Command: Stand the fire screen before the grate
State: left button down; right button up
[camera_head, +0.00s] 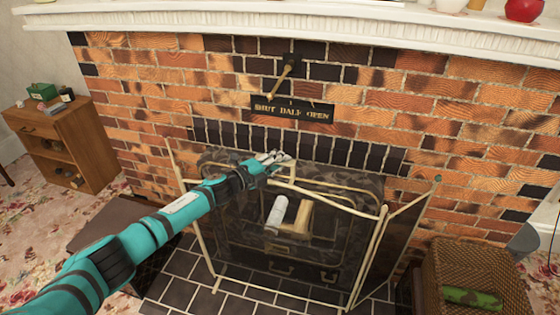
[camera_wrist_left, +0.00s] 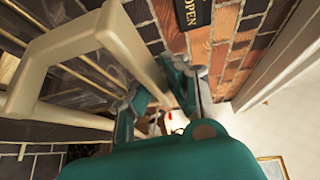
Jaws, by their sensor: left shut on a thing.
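The fire screen (camera_head: 383,215) has cream rails, dark see-through mesh and angled side panels. It is upright at the fireplace opening, over the dark tiled hearth; I cannot tell whether all its feet touch. My left gripper (camera_head: 280,165) is shut on its cream handle at the top middle. In the left wrist view the thick cream handle (camera_wrist_left: 105,35) is close up, beside the teal fingers (camera_wrist_left: 155,105). The dark grate (camera_head: 285,268) shows dimly through the mesh, partly hidden.
A wicker basket (camera_head: 455,262) with a green item stands right of the screen. A wooden cabinet (camera_head: 70,140) stands left. The white mantel (camera_head: 300,28) runs above, with a sign (camera_head: 292,109) and a damper lever (camera_head: 284,76) on the brick below.

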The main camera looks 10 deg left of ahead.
pick_arm(q)
jog(key=shift+w+r, duration=0.2)
jog(key=shift+w, duration=0.25)
dwell(0.3)
jog(key=shift+w+b, duration=0.3)
jog(key=shift+b, duration=0.15)
dwell(0.4)
